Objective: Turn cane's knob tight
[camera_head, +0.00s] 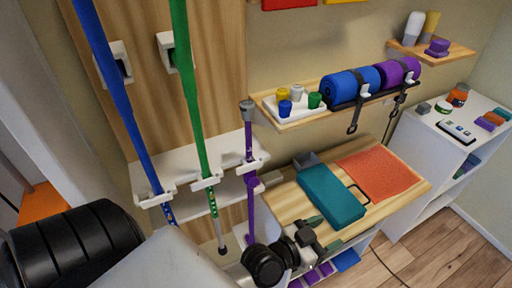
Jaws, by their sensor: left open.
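A purple cane (249,150) with a grey top stands upright in the white rack, right of a blue pole (120,95) and a green pole (190,95). A purple knob (253,182) sits on its shaft just below the rack's upper shelf. My left gripper (324,232) is open, to the right of the cane's lower shaft and apart from the knob in the picture. It appears over the front edge of the wooden table top. My dark wrist hides the foot of the cane. My right gripper is out of view.
A teal case (331,198) lies on the wooden table top (285,207), close behind my left gripper, with an orange mat (377,172) beyond. A wall shelf (290,117) holds a white tray of small cups and rolled mats. Wooden floor (440,250) shows at lower right.

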